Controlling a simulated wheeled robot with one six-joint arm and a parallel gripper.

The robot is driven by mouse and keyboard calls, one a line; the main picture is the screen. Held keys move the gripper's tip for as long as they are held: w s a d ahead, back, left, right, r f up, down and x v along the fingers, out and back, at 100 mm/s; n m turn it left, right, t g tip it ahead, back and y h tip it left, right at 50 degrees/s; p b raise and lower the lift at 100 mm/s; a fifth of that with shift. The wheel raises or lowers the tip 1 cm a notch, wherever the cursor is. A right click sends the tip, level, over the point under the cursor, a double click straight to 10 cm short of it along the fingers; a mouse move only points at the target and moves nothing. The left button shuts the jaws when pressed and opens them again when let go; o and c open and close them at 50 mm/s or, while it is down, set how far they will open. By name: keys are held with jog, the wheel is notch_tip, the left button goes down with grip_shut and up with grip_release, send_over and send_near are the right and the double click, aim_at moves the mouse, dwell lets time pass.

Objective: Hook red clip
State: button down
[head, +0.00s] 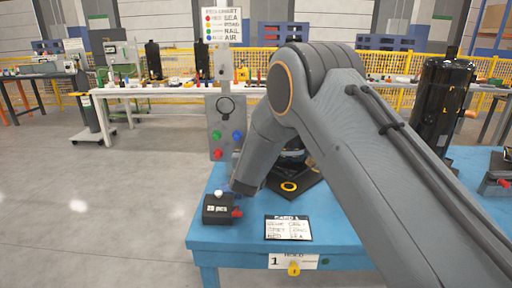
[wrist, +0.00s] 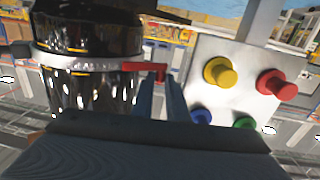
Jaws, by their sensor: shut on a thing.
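The red clip (wrist: 146,67) shows in the wrist view, at the side of a metal band (wrist: 80,62) around a dark, shiny cylinder (wrist: 85,98). My gripper (wrist: 161,82) has its two fingertips at the clip's right end and is shut on it. The clip's left end meets the band; I cannot tell whether it is hooked there. In the head view my arm covers the gripper, the clip and most of the cylinder.
A grey panel (wrist: 237,62) with coloured knobs stands close right of my gripper. The blue table (head: 212,238) carries a black box (head: 218,209) and a written card (head: 288,228). A tall black cylinder (head: 440,105) stands at right. The floor at left is clear.

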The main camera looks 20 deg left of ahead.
jog(key=shift+h, duration=0.4)
jog(key=c, duration=1.7)
grip_release()
jog(key=shift+w, duration=0.1)
